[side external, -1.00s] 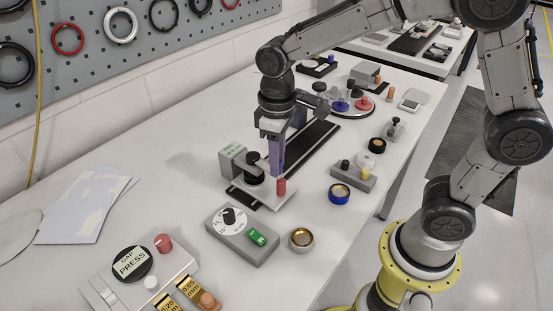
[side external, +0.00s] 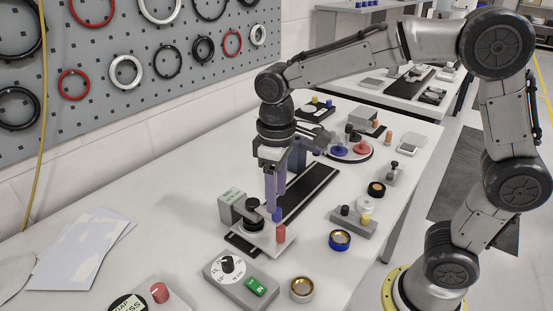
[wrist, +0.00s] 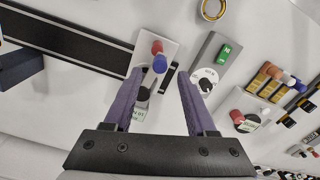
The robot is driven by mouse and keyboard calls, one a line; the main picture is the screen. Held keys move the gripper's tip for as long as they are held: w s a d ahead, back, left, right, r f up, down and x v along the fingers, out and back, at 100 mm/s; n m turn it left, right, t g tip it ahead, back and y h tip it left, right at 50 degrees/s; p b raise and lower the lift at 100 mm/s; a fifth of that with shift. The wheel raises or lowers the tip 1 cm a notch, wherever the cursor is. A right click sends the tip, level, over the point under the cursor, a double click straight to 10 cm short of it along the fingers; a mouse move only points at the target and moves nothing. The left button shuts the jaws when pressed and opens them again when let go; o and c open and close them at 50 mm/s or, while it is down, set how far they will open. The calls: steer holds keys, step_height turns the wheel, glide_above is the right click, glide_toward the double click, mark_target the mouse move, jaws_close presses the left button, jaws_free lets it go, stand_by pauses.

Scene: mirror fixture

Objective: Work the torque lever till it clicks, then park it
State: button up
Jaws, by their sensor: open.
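The torque fixture's white base plate (side external: 268,241) carries a grey block (side external: 232,206) with a green label and a black round hub (side external: 253,221). A blue knob (side external: 277,214), apparently the lever's end, stands close to a red post (side external: 281,234). In the wrist view the blue knob (wrist: 160,65) lies just beyond the fingertips, beside the red post (wrist: 157,47). My gripper (side external: 273,205) is just above the blue knob, pointing down. In the wrist view its purple fingers (wrist: 160,75) are apart with nothing held. The lever arm is partly hidden.
A grey dial box (side external: 241,280) with a green switch stands in front of the fixture, a brass-topped ring (side external: 302,288) beside it. A dark rail (side external: 308,190) runs behind. A grey block with knobs (side external: 353,220) and a blue ring (side external: 340,240) stand right.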

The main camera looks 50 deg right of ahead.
step_height(320, 180, up, 10)
stand_by(0.3)
steer(key=shift+f, duration=0.1)
steer(key=shift+c, duration=0.4)
steer(key=shift+c, duration=1.2)
steer(key=s+a+f+m+g, duration=0.1)
steer(key=s+a+f+m+g+y, duration=0.1)
steer(key=s, duration=0.1)
steer(key=shift+s+a+f+g+y, duration=0.15)
steer(key=shift+s+a+g+y, duration=0.05)
steer(key=shift+g+y, duration=0.1)
jaws_close()
steer(key=m+t+y, duration=0.7)
steer(key=m+y, duration=0.9)
steer(key=m, duration=0.6)
glide_toward(281, 210)
steer(key=x, duration=0.4)
steer(key=f+x, duration=0.1)
steer(key=x, duration=0.1)
steer(key=shift+w, duration=0.45)
